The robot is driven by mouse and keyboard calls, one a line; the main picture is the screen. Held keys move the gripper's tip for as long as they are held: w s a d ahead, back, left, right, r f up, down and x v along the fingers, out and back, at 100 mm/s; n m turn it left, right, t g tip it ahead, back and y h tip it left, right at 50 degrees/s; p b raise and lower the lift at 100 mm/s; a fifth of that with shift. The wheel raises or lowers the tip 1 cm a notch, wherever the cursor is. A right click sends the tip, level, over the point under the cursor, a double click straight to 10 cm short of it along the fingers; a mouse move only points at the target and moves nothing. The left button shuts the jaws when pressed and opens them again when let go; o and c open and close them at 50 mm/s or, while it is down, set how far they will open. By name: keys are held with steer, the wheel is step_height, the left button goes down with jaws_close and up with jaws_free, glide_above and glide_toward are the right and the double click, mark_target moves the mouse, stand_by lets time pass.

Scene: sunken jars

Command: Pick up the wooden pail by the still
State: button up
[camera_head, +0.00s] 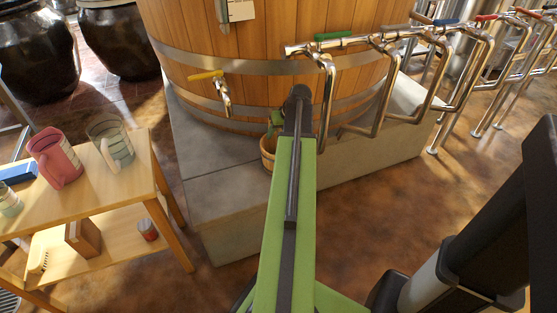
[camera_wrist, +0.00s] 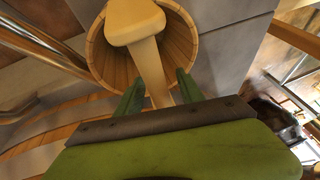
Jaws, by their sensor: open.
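The wooden pail (camera_head: 267,155) stands on the grey stone ledge against the large wooden vat, partly hidden by my arm in the head view. In the wrist view the pail (camera_wrist: 108,60) shows its round slatted inside. A pale wooden piece (camera_wrist: 138,22), like a handle with a wide end, crosses the pail's mouth and runs down between my fingers. My gripper (camera_wrist: 160,84) is open, with one green finger on each side of this piece near the pail's rim. I cannot tell whether the fingers touch it. In the head view the gripper (camera_head: 275,122) is mostly hidden.
The wooden vat (camera_head: 265,55) has a yellow-handled tap (camera_head: 222,92) left of my arm. Bent metal pipes (camera_head: 382,85) stand close on the right. A wooden table (camera_head: 125,175) with a pink jug (camera_head: 56,158) and a clear jug (camera_head: 110,143) is at left. The floor at right is partly clear.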

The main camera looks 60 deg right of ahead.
steer(key=shift+w+f, duration=0.2)
steer(key=shift+f, duration=0.3)
jaws_close()
stand_by(1.0)
